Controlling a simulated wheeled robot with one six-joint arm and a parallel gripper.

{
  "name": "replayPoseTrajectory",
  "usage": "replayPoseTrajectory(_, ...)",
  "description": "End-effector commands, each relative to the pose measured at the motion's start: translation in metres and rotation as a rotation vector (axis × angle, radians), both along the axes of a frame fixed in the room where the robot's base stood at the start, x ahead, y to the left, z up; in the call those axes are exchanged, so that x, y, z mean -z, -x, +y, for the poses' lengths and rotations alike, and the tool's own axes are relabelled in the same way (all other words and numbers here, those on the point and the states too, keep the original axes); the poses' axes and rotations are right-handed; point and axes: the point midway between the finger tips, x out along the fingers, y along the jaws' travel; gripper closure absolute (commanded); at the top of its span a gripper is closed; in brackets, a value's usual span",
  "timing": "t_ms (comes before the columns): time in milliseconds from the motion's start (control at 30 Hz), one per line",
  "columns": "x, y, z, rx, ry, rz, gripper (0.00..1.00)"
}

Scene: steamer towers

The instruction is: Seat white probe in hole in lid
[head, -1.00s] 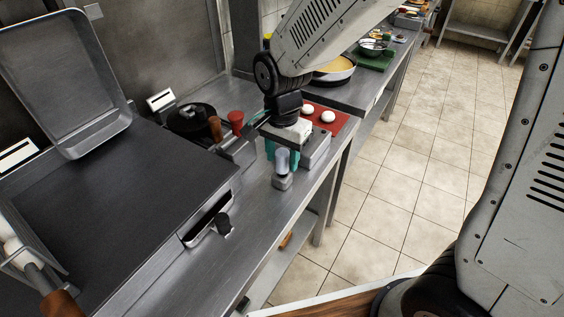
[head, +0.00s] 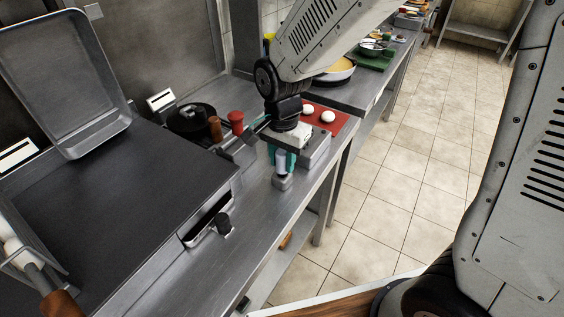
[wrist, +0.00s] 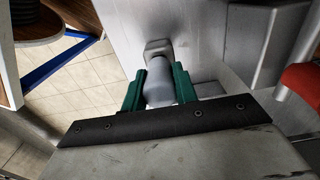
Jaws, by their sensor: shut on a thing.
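The white probe (head: 281,168) stands upright in a small grey holder (head: 282,183) near the front edge of the steel counter. My gripper (head: 282,158) has teal fingers and points down at it. In the wrist view the probe (wrist: 160,82) is between the two fingers (wrist: 158,92), which are shut on it, and the holder (wrist: 157,47) is beyond. A dark round lid (head: 190,115) lies on the counter to the left, apart from my gripper. I cannot make out its hole.
A red-topped object (head: 237,121) and a brown handle (head: 215,127) stand between the lid and my gripper. A black griddle (head: 110,190) fills the left. A red mat (head: 340,121) with white round things lies behind my gripper. The floor at right is open.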

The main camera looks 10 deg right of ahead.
Motion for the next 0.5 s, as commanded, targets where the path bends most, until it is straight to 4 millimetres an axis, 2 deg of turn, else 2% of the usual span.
replayPoseTrajectory(500,-0.014,0.000,0.000,0.000,-0.001,-0.002,1.00)
